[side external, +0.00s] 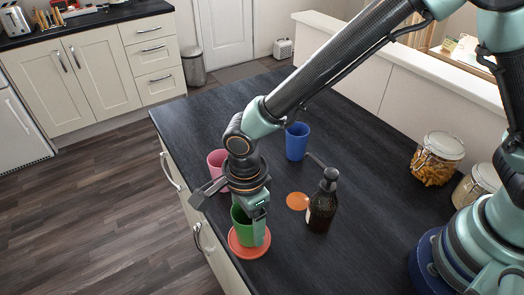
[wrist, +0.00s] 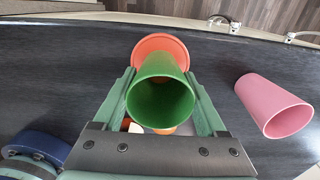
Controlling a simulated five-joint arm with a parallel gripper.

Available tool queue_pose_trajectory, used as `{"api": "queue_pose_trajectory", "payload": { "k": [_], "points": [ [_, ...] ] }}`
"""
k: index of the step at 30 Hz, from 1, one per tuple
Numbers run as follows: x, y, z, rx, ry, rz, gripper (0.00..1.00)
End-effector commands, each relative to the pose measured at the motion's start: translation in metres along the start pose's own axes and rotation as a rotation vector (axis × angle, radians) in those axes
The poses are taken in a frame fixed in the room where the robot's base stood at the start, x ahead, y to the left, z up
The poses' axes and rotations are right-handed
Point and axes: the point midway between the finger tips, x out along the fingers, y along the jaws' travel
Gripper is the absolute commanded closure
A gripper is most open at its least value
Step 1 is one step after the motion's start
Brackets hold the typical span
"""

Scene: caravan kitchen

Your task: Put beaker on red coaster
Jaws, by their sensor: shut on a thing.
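A green beaker (side external: 241,222) is held in my gripper (side external: 257,226), which is shut around its sides. In the wrist view the green beaker (wrist: 160,98) sits between the two fingers, with its open mouth toward the camera. The red coaster (side external: 248,252) lies near the counter's left edge, and the beaker's lower end overlaps it in the side view. The red coaster also shows past the beaker in the wrist view (wrist: 160,41). I cannot tell whether the beaker's base touches the coaster.
A pink cup (side external: 216,158) stands behind my gripper and a blue cup (side external: 297,143) farther back. A dark pump bottle (side external: 321,208) stands to the right, beside an orange coaster (side external: 297,201). Glass jars (side external: 437,160) stand at the right. The dark counter's front middle is clear.

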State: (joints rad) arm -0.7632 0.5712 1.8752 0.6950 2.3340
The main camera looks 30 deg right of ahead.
Motion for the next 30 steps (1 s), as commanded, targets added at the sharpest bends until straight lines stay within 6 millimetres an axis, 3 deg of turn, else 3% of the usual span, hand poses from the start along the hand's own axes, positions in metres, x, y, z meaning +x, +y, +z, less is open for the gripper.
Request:
{"api": "queue_pose_trajectory", "payload": {
  "k": [11, 12, 13, 14, 23, 30],
  "points": [
    [0.004, 0.000, 0.000, 0.000, -0.001, -0.001, 0.80],
    [0.003, 0.000, 0.000, 0.000, -0.001, -0.001, 0.14],
    [0.003, 0.000, 0.000, 0.000, -0.001, -0.001, 0.03],
    [0.003, 0.000, 0.000, 0.000, -0.001, -0.001, 0.00],
    [-0.001, -0.001, 0.001, 0.000, -0.002, -0.002, 0.00],
    [-0.038, -0.001, 0.001, 0.000, -0.006, -0.006, 0.00]
  ]
}}
